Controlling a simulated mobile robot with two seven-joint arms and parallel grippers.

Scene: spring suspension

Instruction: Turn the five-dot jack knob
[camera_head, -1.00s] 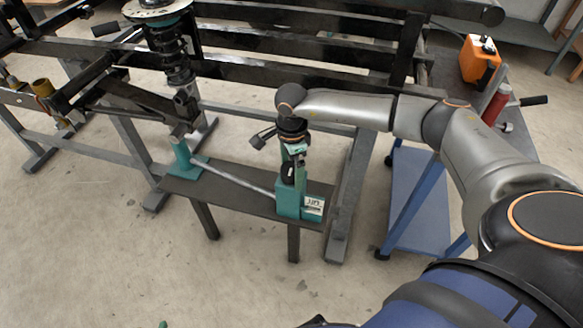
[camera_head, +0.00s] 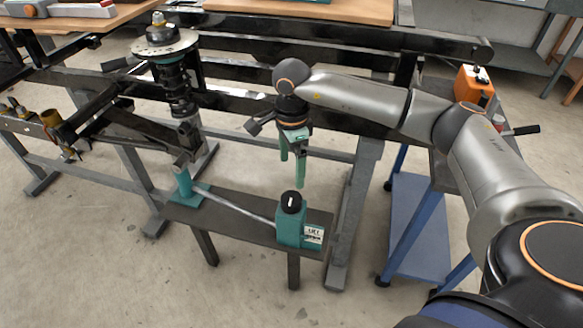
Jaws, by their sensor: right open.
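A black knob (camera_head: 291,202) with a white pointer mark sits on top of the teal jack box (camera_head: 290,232). A white label (camera_head: 313,235) is beside the box, its print too small to read. My right gripper (camera_head: 292,182) points down above the knob, apart from it, with its teal fingers open and empty. A grey bar (camera_head: 235,205) runs from the box to a teal stand (camera_head: 186,186) under the suspension arm. Any dots on the knob are too small to make out. My left gripper is not in view.
The box and stand are on a dark low bench (camera_head: 240,229). The black spring strut (camera_head: 177,85) and frame rails stand behind and to the left. A blue cart (camera_head: 420,225) with an orange case (camera_head: 474,88) is on the right. The floor in front is clear.

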